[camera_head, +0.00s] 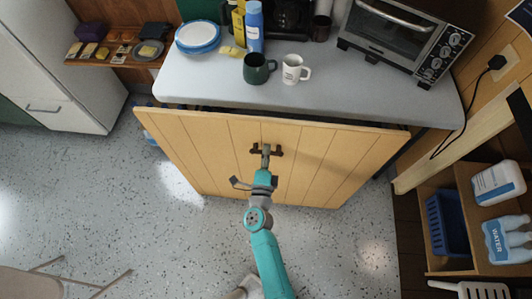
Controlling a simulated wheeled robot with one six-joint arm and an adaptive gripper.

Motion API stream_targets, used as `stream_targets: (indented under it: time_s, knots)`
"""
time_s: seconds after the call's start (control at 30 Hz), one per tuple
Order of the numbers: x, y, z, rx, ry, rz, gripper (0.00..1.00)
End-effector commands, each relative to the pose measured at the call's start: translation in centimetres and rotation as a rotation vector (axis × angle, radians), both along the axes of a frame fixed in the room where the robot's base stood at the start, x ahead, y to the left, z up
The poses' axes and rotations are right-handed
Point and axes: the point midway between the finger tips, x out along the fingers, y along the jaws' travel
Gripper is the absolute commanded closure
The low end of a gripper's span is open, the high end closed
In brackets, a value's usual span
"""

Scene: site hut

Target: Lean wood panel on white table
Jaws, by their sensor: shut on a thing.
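The wood panel (210,150) is a wide board of light planks. It stands tilted in front of the white table (200,88), its upper edge close to the table's front edge and its lower edge near the floor. A dark gap shows along part of the top, and I cannot tell whether the panel touches the table. My gripper (266,152) is at the dark handle on the panel's upper middle and is shut on it. My arm reaches up from the bottom of the view. The fingertips are small and partly merge with the handle.
On the table stand a dark green mug (257,70), a white mug (293,70), a blue bottle (254,28), stacked plates (198,36) and a toaster oven (397,32). A shelf with water bottles (506,240) is at right. The speckled floor (150,225) at left is mostly clear.

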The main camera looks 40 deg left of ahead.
Motion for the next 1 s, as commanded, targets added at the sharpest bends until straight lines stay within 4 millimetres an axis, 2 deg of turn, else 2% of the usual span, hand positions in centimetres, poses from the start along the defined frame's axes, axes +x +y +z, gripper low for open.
stream_targets:
  time_s: [0.57,1.0]
  knots:
    - [0.36,0.28,0.12,0.005,-0.005,-0.001,1.0]
    - [0.26,0.24,-0.54,0.005,-0.005,0.0,1.0]
